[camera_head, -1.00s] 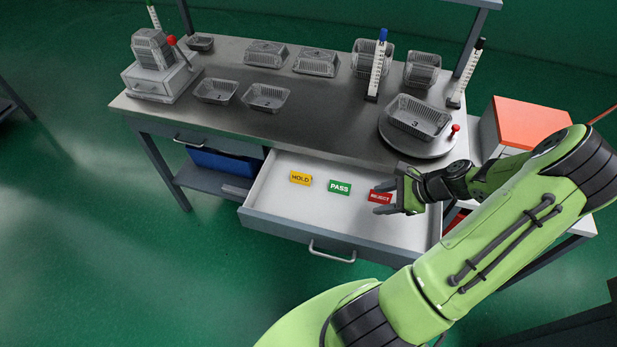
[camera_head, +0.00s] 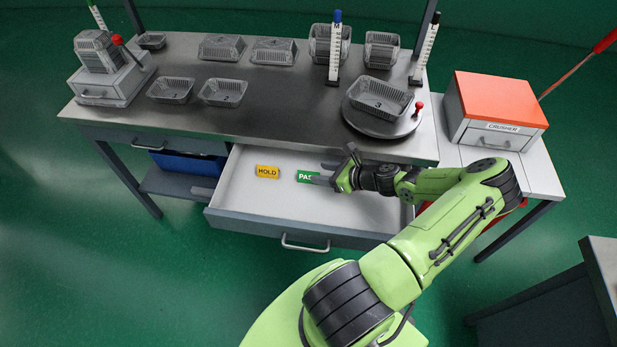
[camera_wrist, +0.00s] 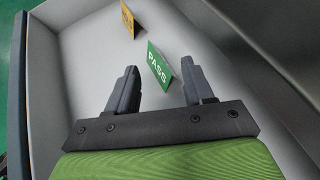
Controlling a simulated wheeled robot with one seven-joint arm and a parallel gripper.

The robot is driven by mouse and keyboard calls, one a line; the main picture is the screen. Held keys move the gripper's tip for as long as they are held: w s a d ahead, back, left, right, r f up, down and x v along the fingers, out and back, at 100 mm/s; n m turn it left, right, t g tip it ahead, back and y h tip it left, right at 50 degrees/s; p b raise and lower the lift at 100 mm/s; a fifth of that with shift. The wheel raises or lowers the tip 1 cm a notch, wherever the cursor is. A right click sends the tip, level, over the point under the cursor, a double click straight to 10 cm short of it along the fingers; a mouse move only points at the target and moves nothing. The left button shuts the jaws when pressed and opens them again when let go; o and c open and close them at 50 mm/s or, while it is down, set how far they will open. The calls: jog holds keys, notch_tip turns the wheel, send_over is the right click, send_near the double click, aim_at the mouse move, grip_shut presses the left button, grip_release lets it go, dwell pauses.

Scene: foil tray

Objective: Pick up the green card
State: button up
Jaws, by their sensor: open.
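The green card (camera_head: 305,176), marked PASS, stands in the open drawer (camera_head: 255,205). In the head view my gripper (camera_head: 328,173) hides its right part. In the wrist view the green card (camera_wrist: 159,64) looks like a small folded tent and is just ahead of my fingertips, a little right of the middle of the gap. The yellow HOLD card (camera_head: 267,171) stands left of the green one. It also shows at the top of the wrist view (camera_wrist: 128,18). The red card is hidden in both current views.
The drawer walls surround the cards, and the worktop (camera_head: 250,110) overhangs the drawer's back. Foil trays, including tray 3 (camera_head: 380,98) on a round plate, stand on the worktop. A crusher box (camera_head: 495,112) stands at right. The drawer floor left of the HOLD card is clear.

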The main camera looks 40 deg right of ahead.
aim_at(303, 176)
jog(key=x, duration=0.4)
jog(key=shift+d+f+b, duration=0.1)
jog(key=shift+b, duration=0.3)
jog(key=shift+c, duration=0.5)
jog(key=shift+s, duration=0.1)
grip_shut()
